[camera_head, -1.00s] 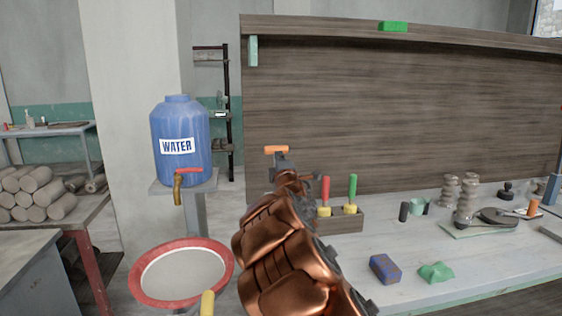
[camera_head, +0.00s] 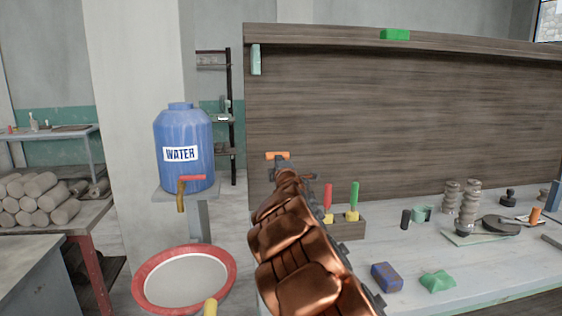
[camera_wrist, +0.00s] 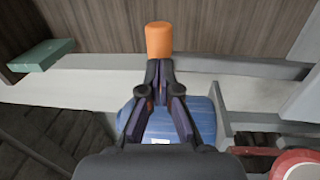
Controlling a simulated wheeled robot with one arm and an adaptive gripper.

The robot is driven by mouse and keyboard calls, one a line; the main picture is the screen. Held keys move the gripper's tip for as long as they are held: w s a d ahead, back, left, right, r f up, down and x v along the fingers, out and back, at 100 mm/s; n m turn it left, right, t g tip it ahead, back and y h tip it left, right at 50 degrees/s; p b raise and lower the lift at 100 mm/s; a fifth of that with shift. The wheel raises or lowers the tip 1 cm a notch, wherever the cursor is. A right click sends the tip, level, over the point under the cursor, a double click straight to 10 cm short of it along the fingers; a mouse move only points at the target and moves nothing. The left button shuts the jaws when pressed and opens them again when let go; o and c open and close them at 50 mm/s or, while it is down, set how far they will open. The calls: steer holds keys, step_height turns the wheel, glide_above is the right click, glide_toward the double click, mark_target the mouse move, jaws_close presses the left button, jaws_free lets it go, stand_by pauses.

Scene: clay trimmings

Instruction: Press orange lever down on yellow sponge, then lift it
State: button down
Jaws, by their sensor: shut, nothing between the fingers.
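My gripper (camera_head: 283,164) is raised, with the dark wood panel behind it in the head view. In the wrist view my gripper (camera_wrist: 158,68) has its fingers together at the tips. An orange piece (camera_head: 277,155) shows right at the tips, like a short crossbar. In the wrist view the orange piece (camera_wrist: 158,40) looks like a cylinder just past the fingertips. I cannot tell whether the fingers touch it. I cannot make out a yellow sponge for certain; a yellow rounded end (camera_head: 210,307) shows at the bottom edge, and small yellow parts (camera_head: 352,216) sit in a wooden box.
The blue water tank (camera_head: 184,135) with a red-handled tap stands left, above a red-rimmed basin (camera_head: 138,278). The bench (camera_head: 450,283) at right holds a blue block (camera_head: 386,277), a green lump (camera_head: 437,282) and another orange cylinder (camera_head: 535,216). My arm hides part of the box.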

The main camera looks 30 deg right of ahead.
steer(key=shift+w+d+r+g, duration=0.15)
steer(key=shift+w+r+g, duration=0.05)
steer(key=shift+r+g, duration=0.1)
steer(key=shift+s, duration=0.1)
steer(key=f+b+v, duration=0.1)
steer(key=b+v, duration=0.2)
steer(key=v, duration=1.1)
stand_by(0.4)
